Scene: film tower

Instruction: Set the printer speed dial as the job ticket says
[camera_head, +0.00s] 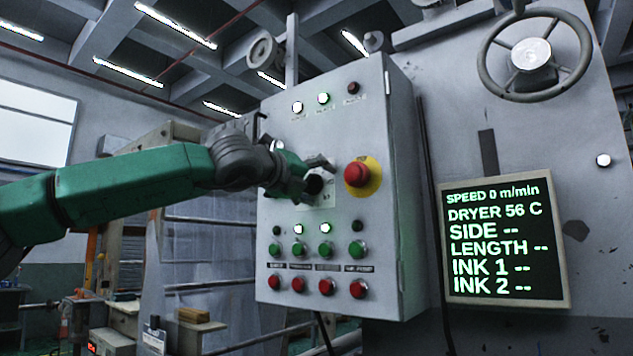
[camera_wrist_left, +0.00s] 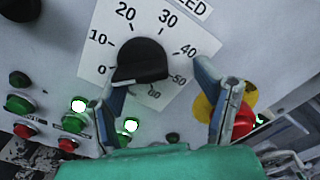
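The black speed dial (camera_wrist_left: 140,60) sits on a white scale plate (camera_wrist_left: 98,62) marked 0 to 60 in the left wrist view. I cannot tell its exact pointer direction. In the head view the dial (camera_head: 314,185) is partly hidden by my left gripper (camera_head: 316,181). In the left wrist view my left gripper (camera_wrist_left: 160,82) is open, its fingers apart and the dial beyond and between them. I cannot tell if they touch it. The printer screen (camera_head: 497,240) reads SPEED 0 m/min. I see no readable job ticket. My right gripper is not in view.
The grey control box (camera_head: 340,110) carries a red emergency button (camera_head: 356,174) just right of the dial. Green buttons (camera_head: 325,249) and red buttons (camera_head: 326,287) sit below, with lit lamps above them. A handwheel (camera_head: 532,54) is at upper right.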

